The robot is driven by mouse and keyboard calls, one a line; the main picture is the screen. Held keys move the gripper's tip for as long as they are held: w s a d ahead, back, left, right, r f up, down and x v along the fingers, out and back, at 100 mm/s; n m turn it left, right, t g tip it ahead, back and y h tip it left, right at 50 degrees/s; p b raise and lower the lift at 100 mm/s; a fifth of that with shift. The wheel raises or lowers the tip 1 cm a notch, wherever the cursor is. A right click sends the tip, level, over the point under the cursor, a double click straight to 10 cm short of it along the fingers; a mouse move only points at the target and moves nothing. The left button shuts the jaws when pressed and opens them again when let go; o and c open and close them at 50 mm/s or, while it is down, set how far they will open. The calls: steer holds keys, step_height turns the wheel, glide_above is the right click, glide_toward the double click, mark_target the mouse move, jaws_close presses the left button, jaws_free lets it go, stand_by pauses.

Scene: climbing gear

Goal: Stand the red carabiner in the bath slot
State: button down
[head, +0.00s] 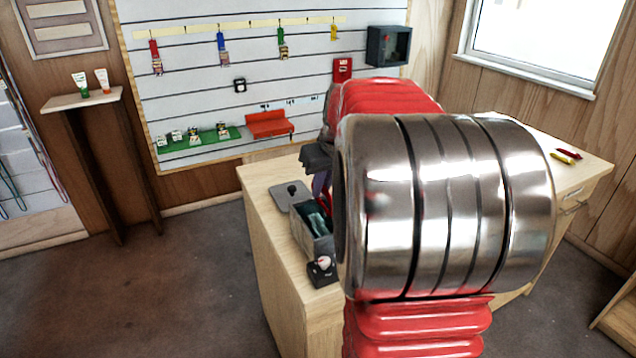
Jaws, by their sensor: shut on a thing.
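My gripper (318,180) is above the bath on the workbench, largely hidden behind my own arm. It is shut, and a small strip of red, the red carabiner (330,203), shows just below it at the edge of my arm. The bath (301,236) is a grey open-topped box with a dark teal inside. The slot itself cannot be made out. Whether the carabiner touches the bath is hidden.
The wooden workbench (264,212) carries a grey lid with a knob (291,193) behind the bath and a small black box with a pale knob (322,270) in front. Red and yellow items (565,156) lie at the far right. My arm blocks the bench's middle.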

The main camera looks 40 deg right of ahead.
mark_target(323, 206)
steer(key=shift+s, duration=0.2)
stand_by(0.4)
steer(key=shift+f, duration=0.1)
steer(key=shift+f, duration=3.1)
steer(key=shift+f, duration=0.1)
steer(key=shift+f, duration=1.1)
steer(key=shift+f, duration=0.55)
steer(key=c, duration=1.8)
jaws_free()
steer(key=shift+o, duration=0.2)
